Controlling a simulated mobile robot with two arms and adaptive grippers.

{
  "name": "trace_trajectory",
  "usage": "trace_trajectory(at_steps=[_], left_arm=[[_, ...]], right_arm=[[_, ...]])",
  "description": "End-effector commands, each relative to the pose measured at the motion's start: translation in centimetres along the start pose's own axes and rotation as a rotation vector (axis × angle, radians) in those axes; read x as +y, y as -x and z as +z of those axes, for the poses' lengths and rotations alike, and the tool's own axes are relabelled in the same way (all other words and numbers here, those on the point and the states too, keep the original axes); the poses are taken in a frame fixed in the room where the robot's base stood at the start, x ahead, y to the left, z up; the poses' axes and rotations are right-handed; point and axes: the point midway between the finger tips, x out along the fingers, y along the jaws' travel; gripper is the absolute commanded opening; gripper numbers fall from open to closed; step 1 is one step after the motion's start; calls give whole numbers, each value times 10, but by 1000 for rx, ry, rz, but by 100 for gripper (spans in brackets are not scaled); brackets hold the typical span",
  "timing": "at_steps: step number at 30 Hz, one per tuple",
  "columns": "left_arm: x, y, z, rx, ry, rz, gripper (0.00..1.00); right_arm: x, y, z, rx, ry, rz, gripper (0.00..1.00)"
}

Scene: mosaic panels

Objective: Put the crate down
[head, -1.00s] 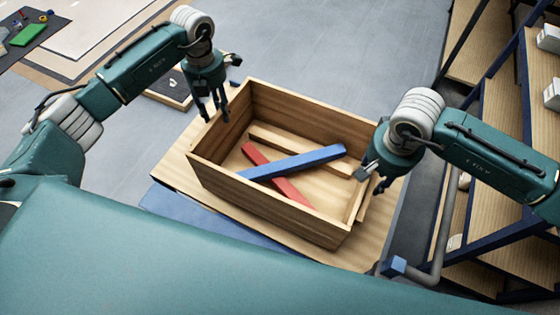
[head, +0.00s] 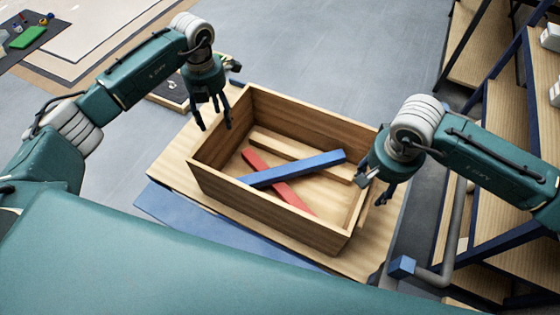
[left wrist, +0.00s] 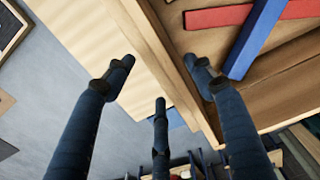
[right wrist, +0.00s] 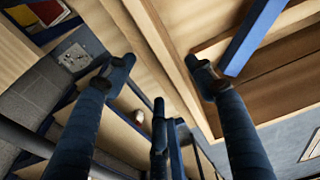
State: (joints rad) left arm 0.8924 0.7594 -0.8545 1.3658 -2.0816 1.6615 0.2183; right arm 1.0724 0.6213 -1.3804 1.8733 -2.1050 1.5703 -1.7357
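The wooden crate (head: 265,205) sits upright on a light wooden tabletop (head: 165,170) in the head view. A red bar (head: 293,195) and a blue bar (head: 300,167) lie crossed inside it. My left gripper (head: 215,124) is at the crate's left end wall, and my right gripper (head: 372,190) is at the right end wall. In the left wrist view the fingers (left wrist: 160,66) are spread apart on either side of a crate wall. In the right wrist view the fingers (right wrist: 158,66) are likewise apart, one inside and one outside the wall. Both are open with gaps visible.
A shelf rack (head: 495,130) with blue frame stands close to my right arm. A blue surface (head: 210,230) shows below the tabletop's front edge. Grey floor (head: 330,60) is clear behind the crate.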

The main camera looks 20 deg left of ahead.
Motion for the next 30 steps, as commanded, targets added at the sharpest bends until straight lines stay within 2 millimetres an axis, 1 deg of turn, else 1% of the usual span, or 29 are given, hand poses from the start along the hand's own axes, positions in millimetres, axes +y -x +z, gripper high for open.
trace_trajectory(at_steps=[7,11,14,21,24,27,30], left_arm=[[-2,1,1,-1,-2,-3,55],[-2,11,1,-3,-3,-2,55],[-2,28,1,-5,-3,-2,55],[-1,81,1,-6,-2,-1,55],[-1,98,1,-4,-2,0,55],[-1,111,0,-3,-2,-2,55],[-1,118,0,-2,-1,-1,55]], right_arm=[[-2,1,0,0,2,-4,55],[-2,1,0,0,2,-5,55],[-2,1,0,0,2,-5,55],[-2,1,0,0,2,-6,55],[-2,1,0,0,3,-6,55],[-2,1,0,0,3,-6,55],[-2,1,0,0,3,-6,55]])
